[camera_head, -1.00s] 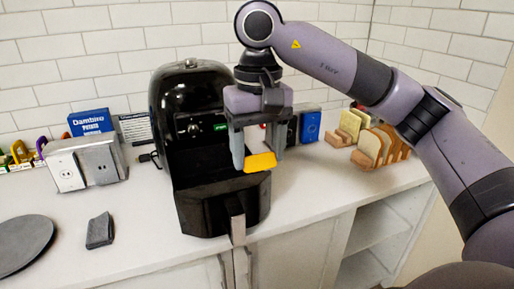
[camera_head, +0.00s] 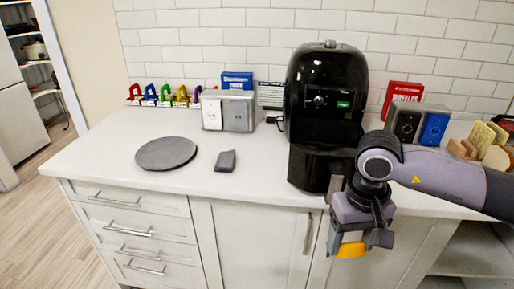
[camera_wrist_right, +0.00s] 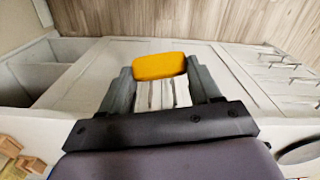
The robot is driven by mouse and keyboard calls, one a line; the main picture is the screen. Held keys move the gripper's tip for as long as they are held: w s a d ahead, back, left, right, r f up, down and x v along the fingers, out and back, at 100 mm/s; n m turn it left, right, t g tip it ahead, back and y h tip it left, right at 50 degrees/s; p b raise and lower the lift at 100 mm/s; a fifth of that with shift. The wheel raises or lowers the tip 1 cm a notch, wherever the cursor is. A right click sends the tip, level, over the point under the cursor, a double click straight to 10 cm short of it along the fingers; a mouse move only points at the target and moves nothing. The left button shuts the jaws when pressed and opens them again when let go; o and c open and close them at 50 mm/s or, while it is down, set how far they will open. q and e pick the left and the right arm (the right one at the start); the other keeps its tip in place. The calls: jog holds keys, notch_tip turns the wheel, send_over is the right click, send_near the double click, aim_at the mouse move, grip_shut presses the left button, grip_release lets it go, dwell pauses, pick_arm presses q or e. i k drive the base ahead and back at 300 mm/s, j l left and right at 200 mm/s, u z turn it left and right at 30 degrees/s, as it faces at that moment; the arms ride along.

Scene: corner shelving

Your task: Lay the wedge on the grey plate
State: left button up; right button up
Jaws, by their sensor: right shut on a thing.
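The yellow-orange wedge (camera_head: 351,250) is between the fingertips of my right gripper (camera_head: 362,238), which is shut on it. They are in front of the counter's edge, below the black air fryer, clear of the worktop. In the right wrist view the wedge (camera_wrist_right: 159,66) spans the gap between the two finger ends (camera_wrist_right: 160,80). The round grey plate (camera_head: 166,153) lies flat and empty on the left part of the counter. My left gripper is not in view.
A small dark grey block (camera_head: 225,161) lies right of the plate. The black air fryer (camera_head: 326,90) stands right of that. A grey outlet box (camera_head: 238,113) and coloured locks stand behind. Boxes and a bread rack are at the right. The worktop around the plate is clear.

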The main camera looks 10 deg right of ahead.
aim_at(166, 155)
jog(key=u, duration=0.85)
jog(key=i+u, duration=0.35)
jog(key=i, duration=0.4)
